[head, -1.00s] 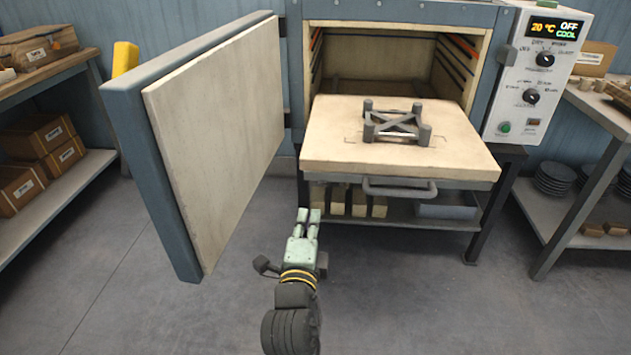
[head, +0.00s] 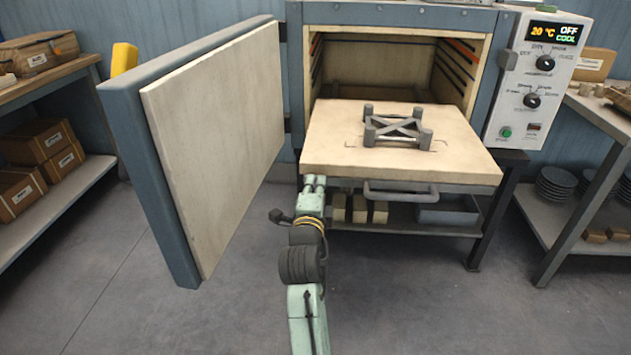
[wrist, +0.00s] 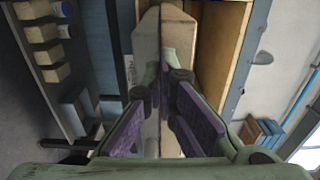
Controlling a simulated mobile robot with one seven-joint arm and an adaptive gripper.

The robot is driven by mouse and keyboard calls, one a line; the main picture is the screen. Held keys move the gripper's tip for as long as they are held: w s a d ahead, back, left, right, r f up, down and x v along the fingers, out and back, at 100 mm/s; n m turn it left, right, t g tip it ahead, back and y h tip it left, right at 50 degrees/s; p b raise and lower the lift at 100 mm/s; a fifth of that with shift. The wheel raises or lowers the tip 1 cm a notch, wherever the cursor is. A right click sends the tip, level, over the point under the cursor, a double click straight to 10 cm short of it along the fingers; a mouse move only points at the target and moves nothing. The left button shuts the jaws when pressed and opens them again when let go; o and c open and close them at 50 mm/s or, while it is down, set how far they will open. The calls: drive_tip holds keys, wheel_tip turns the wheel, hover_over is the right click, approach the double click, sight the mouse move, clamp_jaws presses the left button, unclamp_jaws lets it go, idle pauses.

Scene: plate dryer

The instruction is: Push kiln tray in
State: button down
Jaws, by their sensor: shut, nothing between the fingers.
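The kiln tray (head: 465,160) is a thick pale slab that sticks out of the open kiln chamber. A grey handle (head: 400,192) runs along its front below the slab. A grey cross-shaped stand with several posts (head: 398,128) sits upright on the tray. My gripper (head: 314,180) is shut and empty at the tray's front edge, left of the handle. In the wrist view the fingers (wrist: 163,95) are close to the edge of the tray (wrist: 147,45); I cannot tell whether they touch it.
The kiln door (head: 215,140) stands open on the left. The control panel (head: 540,80) on the right reads 20 °C and OFF. A shelf below the tray holds pale blocks (head: 358,210) and a grey bin (head: 448,212). Side shelving flanks both sides. The floor in front is clear.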

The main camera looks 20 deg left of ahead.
drive_tip(key=shift+w+a, duration=0.1)
drive_tip(key=shift+w, duration=0.2)
